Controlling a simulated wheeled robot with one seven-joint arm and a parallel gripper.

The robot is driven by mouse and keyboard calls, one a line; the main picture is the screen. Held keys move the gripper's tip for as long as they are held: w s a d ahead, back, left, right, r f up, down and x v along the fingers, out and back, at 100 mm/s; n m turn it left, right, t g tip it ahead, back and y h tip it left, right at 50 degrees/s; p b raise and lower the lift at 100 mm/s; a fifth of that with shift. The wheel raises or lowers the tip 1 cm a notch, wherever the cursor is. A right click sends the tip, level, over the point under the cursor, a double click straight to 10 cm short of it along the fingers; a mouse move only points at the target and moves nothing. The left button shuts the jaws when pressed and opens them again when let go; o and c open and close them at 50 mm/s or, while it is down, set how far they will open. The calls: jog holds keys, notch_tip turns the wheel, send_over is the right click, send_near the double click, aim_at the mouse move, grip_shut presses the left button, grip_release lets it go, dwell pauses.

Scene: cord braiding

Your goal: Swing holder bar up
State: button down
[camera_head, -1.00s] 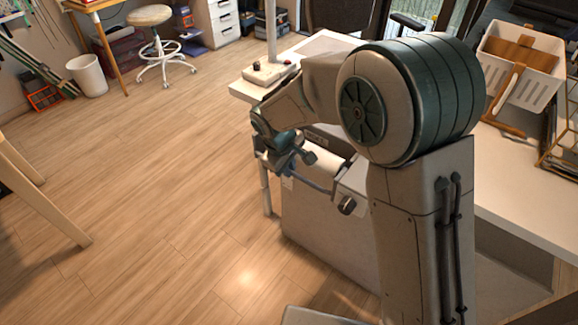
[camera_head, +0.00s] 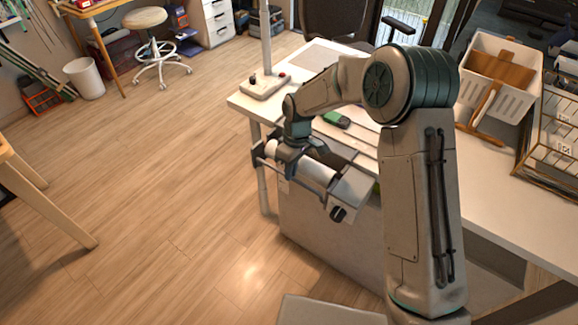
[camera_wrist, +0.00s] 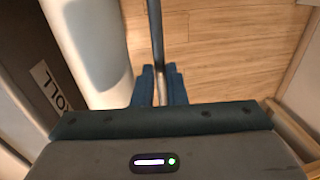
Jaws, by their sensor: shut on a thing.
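The holder bar (camera_wrist: 154,30) is a thin grey rod in the wrist view, running between the blue fingers of my gripper (camera_wrist: 158,88). My gripper is shut on it. The bar runs alongside a thick white roll (camera_wrist: 90,40), with a narrow gap between them in that view. In the head view my gripper (camera_head: 302,152) is at the upper side of the white roll (camera_head: 318,170), at the bench's near edge.
The roll sits between a left end bracket (camera_head: 258,154) and a right end bracket (camera_head: 349,194) with a dark knob. The white bench (camera_head: 490,190) carries a green tool (camera_head: 336,119), a base with a post (camera_head: 265,84) and a white basket (camera_head: 497,75).

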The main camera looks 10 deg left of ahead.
jog(key=shift+w+d+g+y+p, duration=0.2)
jog(key=shift+w+g+y+p, duration=0.15)
jog(key=shift+g, duration=0.35)
jog(key=shift+w, duration=0.1)
jog(key=c, duration=1.5)
grip_release()
jog(key=shift+p+v, duration=2.4)
jog(key=shift+v, duration=1.6)
jog(key=shift+a, duration=0.1)
